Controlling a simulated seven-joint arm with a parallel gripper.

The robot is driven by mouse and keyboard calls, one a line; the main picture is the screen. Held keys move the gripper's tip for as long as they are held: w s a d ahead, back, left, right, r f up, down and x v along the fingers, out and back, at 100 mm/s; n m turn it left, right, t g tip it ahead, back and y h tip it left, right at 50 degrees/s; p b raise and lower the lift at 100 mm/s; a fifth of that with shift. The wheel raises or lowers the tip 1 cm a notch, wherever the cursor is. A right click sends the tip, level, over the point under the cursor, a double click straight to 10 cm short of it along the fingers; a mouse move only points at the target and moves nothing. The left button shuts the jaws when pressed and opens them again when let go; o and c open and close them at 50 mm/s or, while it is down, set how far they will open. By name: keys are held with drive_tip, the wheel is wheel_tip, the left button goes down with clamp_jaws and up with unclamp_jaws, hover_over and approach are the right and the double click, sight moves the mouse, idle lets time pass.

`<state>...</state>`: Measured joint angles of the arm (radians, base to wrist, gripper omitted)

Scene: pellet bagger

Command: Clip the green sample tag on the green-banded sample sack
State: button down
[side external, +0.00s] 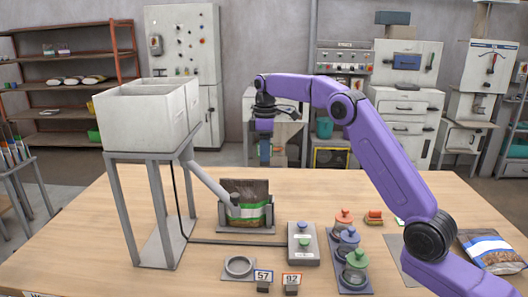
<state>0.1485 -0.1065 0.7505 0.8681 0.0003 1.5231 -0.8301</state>
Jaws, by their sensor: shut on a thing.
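The green-banded sample sack (246,213) stands upright in a grey holder (246,229) near the middle of the table. It is brown with a green and white band, and the pale spout end reaches its left side. My gripper (265,158) is above and slightly behind the sack's top, pointing down and apart from it. It is shut on a small dark, teal-looking thing, too small to identify surely as the green sample tag. A small green and white piece (399,222) lies on the table at right, partly hidden by my arm.
A hopper on a stand (150,115) with a sloping spout (214,186) is left of the sack. A blue-banded sack (490,250) lies at right.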

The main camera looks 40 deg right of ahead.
sight(265, 180)
drive_tip(key=shift+f, duration=3.6)
drive_tip(key=shift+s+f, duration=0.1)
drive_tip(key=shift+f, duration=0.4)
drive_tip(key=c, duration=0.7)
unclamp_jaws()
drive_tip(key=shift+r, duration=0.1)
drive_tip(key=shift+r, duration=0.15)
wheel_tip(265, 180, up, 12)
drive_tip(key=shift+f, duration=0.15)
